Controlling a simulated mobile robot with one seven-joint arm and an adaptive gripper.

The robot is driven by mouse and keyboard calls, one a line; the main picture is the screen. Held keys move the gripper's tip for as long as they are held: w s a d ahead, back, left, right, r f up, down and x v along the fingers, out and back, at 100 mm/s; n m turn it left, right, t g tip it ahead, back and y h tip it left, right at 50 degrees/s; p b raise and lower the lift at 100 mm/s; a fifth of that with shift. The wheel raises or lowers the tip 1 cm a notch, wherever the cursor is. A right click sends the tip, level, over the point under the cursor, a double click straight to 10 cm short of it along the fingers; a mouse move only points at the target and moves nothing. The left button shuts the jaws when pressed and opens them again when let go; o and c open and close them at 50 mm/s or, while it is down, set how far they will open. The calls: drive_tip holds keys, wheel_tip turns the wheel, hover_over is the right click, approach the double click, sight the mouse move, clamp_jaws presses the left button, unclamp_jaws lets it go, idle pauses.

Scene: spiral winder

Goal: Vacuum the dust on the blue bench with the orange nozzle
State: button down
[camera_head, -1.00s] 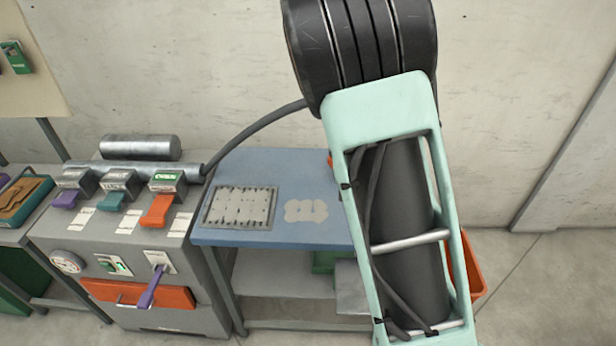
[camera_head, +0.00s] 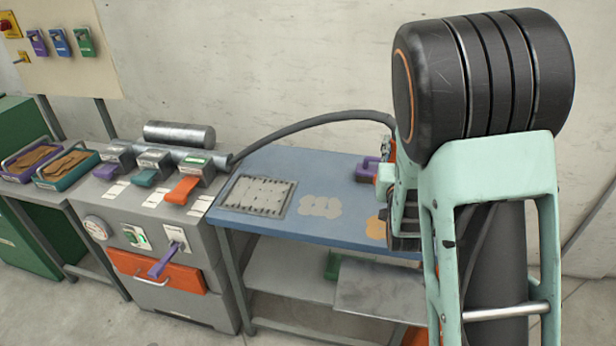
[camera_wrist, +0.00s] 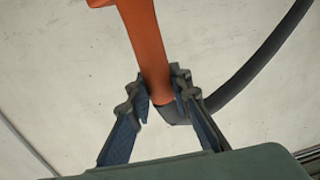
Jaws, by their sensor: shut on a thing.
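The orange nozzle (camera_wrist: 148,45) is in my gripper (camera_wrist: 158,88) in the wrist view, with the fingers shut around its lower part where the dark hose (camera_wrist: 262,62) joins. In the head view my arm hides most of the gripper and nozzle, above the right part of the blue bench (camera_head: 290,162). A pale dust patch (camera_head: 320,206) lies mid-bench. A yellow-orange patch (camera_head: 377,228) lies right of it, partly hidden by my arm. A grey framed panel (camera_head: 258,195) with dark specks lies at the left of the bench.
A grey machine with purple, teal and orange levers (camera_head: 182,190) stands left of the bench; the hose (camera_head: 300,124) arches from it. A purple-handled thing (camera_head: 368,170) sits at the bench's back right. Trays (camera_head: 66,165) stand far left. A wall is close behind.

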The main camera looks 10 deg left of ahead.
drive_tip(key=w+a+f+n+y+b, duration=0.1)
drive_tip(key=a+f+y+b, duration=0.1)
drive_tip(key=a+f+b, duration=0.55)
drive_tip(key=w+a+f+n+y+b, duration=0.1)
drive_tip(key=a+f+y+b, duration=0.1)
drive_tip(key=a+b, duration=1)
drive_tip(key=shift+a+f, duration=1.4)
drive_tip(key=shift+f, duration=0.95)
drive_tip(key=shift+d+p, duration=1.2)
drive_tip(key=shift+d, duration=2.9)
drive_tip(key=shift+w+a, duration=2.2)
drive_tip(key=shift+a, duration=1.95)
drive_tip(key=shift+g, duration=0.4)
drive_tip(key=shift+r+p, duration=0.75)
drive_tip(key=shift+r, duration=1.8)
